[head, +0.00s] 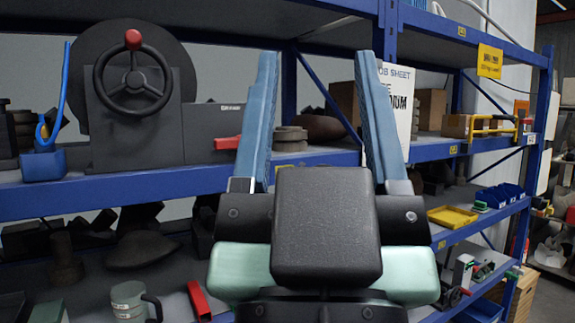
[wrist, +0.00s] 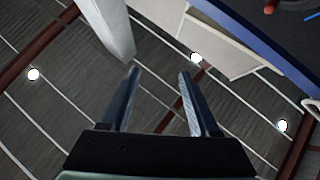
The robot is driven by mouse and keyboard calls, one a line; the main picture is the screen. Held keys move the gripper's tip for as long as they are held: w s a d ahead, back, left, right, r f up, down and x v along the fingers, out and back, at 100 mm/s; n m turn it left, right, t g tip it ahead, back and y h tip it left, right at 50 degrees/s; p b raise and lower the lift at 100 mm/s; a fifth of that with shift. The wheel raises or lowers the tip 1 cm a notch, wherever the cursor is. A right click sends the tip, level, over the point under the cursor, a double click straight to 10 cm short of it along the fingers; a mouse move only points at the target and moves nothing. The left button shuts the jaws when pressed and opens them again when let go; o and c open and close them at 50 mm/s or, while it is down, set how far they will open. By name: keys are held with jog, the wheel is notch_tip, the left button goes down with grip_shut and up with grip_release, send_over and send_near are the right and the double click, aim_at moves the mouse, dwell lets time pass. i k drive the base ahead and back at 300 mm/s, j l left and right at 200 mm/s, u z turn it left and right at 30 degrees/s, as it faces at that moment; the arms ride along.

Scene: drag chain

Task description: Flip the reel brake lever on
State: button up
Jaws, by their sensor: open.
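A dark reel unit (head: 74,76) stands on the blue shelf at the left in the head view. It has a black handwheel (head: 108,88) with a red ball knob (head: 133,40). At its right is a dark box (head: 203,122) with a small label and a red lever (head: 228,143) lying roughly horizontal, pointing right. I cannot read the label, so I cannot be sure this is the brake lever. My gripper (head: 317,60) is open and empty, with its blue fingers pointing up, right of the lever in the picture. The left finger is close to the lever's end in the picture; the depth gap is unclear. The wrist view also shows my open gripper (wrist: 159,74).
A white job sheet (head: 398,105) stands behind the right finger. A yellow tray (head: 452,216) is at right.

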aim_at(225, 144)
jog(key=i+j+z, duration=0.25)
jog(key=i, duration=0.3)
jog(key=i+j+z, duration=0.1)
jog(key=i+z, duration=0.2)
jog(key=i, duration=0.2)
